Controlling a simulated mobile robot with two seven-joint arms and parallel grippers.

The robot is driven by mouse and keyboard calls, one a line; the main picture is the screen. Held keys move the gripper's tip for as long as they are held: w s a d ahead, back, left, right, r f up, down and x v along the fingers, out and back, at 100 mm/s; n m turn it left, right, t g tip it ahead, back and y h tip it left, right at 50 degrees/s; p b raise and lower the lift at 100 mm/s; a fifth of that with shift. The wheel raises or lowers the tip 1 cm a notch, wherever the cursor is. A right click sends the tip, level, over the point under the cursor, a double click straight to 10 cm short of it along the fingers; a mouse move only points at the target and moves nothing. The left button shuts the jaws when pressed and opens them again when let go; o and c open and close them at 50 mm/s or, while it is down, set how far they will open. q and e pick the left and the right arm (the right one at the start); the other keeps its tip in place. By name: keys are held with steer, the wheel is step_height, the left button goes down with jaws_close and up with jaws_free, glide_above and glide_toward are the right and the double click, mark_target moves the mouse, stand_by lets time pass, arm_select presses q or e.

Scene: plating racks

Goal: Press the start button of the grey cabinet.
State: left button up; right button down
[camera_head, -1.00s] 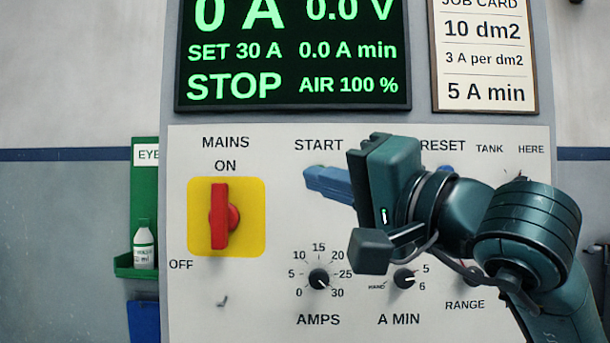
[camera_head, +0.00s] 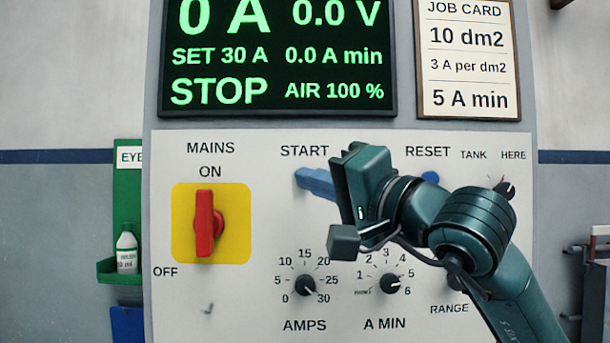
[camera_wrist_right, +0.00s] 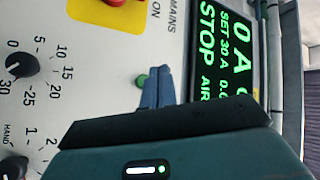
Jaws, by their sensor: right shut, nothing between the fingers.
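The grey cabinet (camera_head: 272,230) faces me with its control panel. The START label is on its upper middle. In the head view, my right gripper's blue fingers (camera_head: 312,181) are just below this label and hide the button there. In the wrist view, a small green start button (camera_wrist_right: 141,81) shows beside the tips of the closed fingers (camera_wrist_right: 156,74). I cannot tell whether they touch it. My right gripper is shut and empty. The display (camera_head: 277,55) reads STOP and 0 A. My left gripper is not in view.
A red mains switch (camera_head: 205,224) on a yellow plate stands upright, left of the fingers. The AMPS knob (camera_head: 305,285) and A MIN knob (camera_head: 393,284) sit below. A blue RESET button (camera_head: 430,177) is partly behind my arm. A green eyewash shelf (camera_head: 119,270) is at the left.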

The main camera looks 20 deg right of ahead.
steer(key=shift+w+d, duration=0.25)
steer(key=shift+w, duration=0.65)
steer(key=shift+w+d, duration=0.25)
steer(key=shift+w, duration=0.7)
stand_by(0.6)
steer(key=shift+w+d, duration=0.15)
steer(key=shift+w, duration=0.15)
steer(key=shift+w+d, duration=0.15)
steer(key=shift+w, duration=0.35)
stand_by(0.8)
steer(key=shift+s, duration=0.15)
steer(key=shift+s+a+b, duration=0.25)
steer(key=shift+s+b, duration=0.25)
steer(key=shift+s, duration=0.35)
